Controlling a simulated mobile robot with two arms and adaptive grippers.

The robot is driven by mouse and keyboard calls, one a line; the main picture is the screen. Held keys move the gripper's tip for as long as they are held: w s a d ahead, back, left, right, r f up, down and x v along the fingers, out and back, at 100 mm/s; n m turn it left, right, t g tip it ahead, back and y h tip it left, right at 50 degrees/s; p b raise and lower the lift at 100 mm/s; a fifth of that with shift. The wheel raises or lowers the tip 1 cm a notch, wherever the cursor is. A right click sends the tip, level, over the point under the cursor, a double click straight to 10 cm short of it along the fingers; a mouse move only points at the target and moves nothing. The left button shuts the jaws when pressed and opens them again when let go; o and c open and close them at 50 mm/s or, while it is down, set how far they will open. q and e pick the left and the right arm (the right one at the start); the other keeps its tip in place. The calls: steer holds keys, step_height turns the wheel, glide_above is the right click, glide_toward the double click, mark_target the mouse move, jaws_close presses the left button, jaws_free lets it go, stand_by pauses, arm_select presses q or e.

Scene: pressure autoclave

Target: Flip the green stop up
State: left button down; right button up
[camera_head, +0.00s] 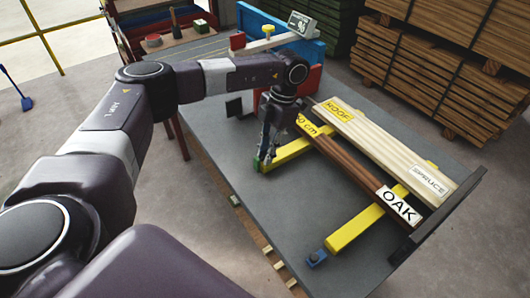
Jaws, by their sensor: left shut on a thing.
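The green stop (257,164) is a small green piece at the near end of the farther yellow bar (287,154), on the grey table. My left gripper (264,155) points down at that bar end and is shut on the green stop. Its fingers partly cover the stop, so I cannot tell how far it is tilted. My right gripper is not in view.
A blue stop (317,257) sits at the end of the nearer yellow bar (354,229). Planks labelled OAK (361,181) and SPRUCE (385,149) lie across the bars. A dark end wall (437,220) closes the table's right side. The table's left front is clear.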

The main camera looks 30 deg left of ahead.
arm_select(q)
steer(key=c, duration=1.9)
jaws_free()
steer(key=v, duration=1.2)
